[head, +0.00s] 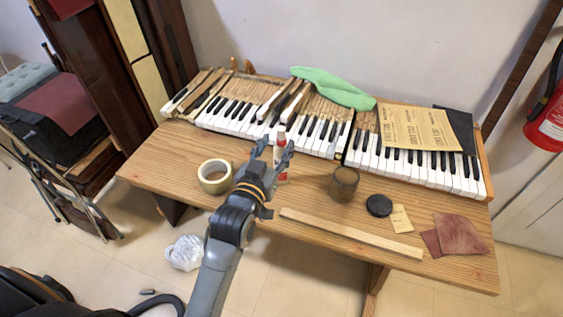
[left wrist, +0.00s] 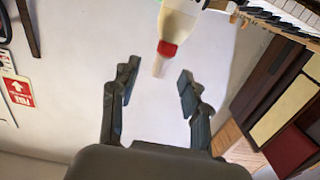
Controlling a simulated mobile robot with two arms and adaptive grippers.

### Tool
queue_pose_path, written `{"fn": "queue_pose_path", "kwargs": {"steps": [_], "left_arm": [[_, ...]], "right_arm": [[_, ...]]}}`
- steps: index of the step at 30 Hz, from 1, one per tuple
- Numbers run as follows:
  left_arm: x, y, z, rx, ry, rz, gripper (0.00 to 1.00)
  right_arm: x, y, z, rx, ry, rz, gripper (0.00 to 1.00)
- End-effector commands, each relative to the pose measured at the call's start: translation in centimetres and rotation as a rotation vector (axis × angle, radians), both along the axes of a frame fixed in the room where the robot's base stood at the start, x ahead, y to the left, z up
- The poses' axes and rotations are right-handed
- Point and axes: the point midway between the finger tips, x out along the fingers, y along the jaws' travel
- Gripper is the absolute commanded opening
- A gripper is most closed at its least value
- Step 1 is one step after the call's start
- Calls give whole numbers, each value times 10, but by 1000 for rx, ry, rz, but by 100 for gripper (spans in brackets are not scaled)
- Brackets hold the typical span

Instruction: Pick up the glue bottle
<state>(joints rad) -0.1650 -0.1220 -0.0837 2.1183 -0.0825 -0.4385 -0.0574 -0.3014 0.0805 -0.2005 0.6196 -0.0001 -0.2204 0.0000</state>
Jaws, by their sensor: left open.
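The glue bottle (head: 281,147) is white with some red on it and stands on the wooden table in front of the piano keys. Its lower part is partly hidden by my gripper in the head view. My left gripper (head: 274,151) is open at the bottle, with its fingers pointing toward the keys. In the left wrist view the glue bottle (left wrist: 178,28) shows a pale body, a red collar and a pale nozzle. The nozzle tip lies just ahead of the gap between the open fingers (left wrist: 156,82). I cannot tell whether they touch. My right gripper is not in view.
On the table (head: 160,173), a tape roll (head: 203,182) lies left of my gripper. A dark glass jar (head: 343,184), a wooden strip (head: 350,233) and a black disc (head: 379,205) lie to the right. The keyboard (head: 300,125) with a green cloth (head: 333,87) is behind.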

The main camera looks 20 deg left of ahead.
Motion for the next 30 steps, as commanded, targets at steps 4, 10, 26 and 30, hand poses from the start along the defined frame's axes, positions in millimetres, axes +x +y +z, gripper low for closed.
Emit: {"fn": "queue_pose_path", "kwargs": {"steps": [4,10,26,30], "left_arm": [[19,1,0,0,-2,0,46],[46,2,-4,1,-1,0,46],[50,1,-6,0,0,0,0],[50,1,-6,0,0,0,0]], "right_arm": [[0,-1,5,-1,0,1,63],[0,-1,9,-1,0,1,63],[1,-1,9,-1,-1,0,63],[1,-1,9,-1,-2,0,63]]}}
